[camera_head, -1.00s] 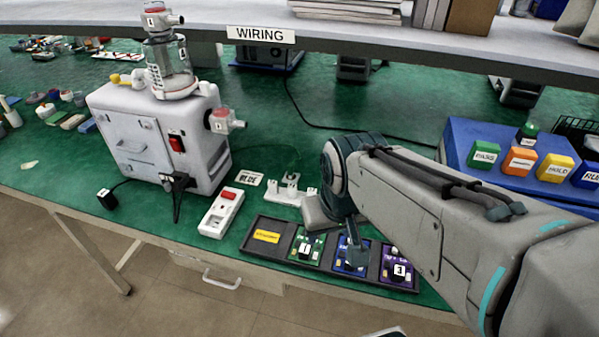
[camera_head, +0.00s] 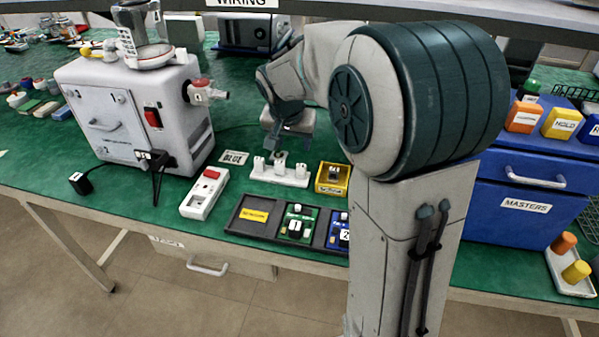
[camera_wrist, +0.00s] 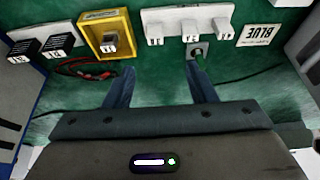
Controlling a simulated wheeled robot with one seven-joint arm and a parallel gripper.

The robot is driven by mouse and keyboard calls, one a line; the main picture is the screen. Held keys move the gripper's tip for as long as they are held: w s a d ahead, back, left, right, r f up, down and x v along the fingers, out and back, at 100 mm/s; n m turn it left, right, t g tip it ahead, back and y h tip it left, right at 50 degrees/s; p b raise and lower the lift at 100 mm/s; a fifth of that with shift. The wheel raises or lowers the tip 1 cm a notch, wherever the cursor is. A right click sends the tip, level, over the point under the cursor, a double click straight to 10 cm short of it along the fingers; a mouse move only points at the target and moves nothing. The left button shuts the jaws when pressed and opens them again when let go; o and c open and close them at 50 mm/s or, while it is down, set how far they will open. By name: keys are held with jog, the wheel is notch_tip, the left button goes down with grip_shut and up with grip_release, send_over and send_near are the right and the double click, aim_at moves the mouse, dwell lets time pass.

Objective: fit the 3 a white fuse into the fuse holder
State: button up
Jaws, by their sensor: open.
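I see my gripper (camera_head: 288,143) just behind a white rack (camera_head: 279,177) on the green bench. In the wrist view my gripper (camera_wrist: 160,84) has its fingers wide apart with bare green between them. The white rack (camera_wrist: 190,16) shows several numbered white posts beyond the fingertips. A small grey block (camera_wrist: 197,52) with a round dark top stands by the right finger, close to the rack. A yellow box (camera_head: 333,180) with a grey part inside sits beside the rack and also shows in the wrist view (camera_wrist: 92,50). I cannot tell which piece is the 3 A white fuse or its holder.
A black tray (camera_head: 240,226) with numbered green and blue blocks lies in front of the rack. A blue MASTERS cabinet (camera_head: 525,192) is right. Red and dark leads (camera_wrist: 75,68) lie by the yellow box.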

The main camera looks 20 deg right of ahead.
send_over(301, 166)
jog(key=s+a, duration=0.2)
notch_tip(301, 166, down, 7)
jog(key=shift+d+x, duration=0.25)
jog(key=shift+x, duration=1.05)
jog(key=shift+d+x, duration=0.2)
jog(key=shift+x, duration=1.1)
jog(key=shift+r, duration=0.1)
jog(key=c, duration=1.1)
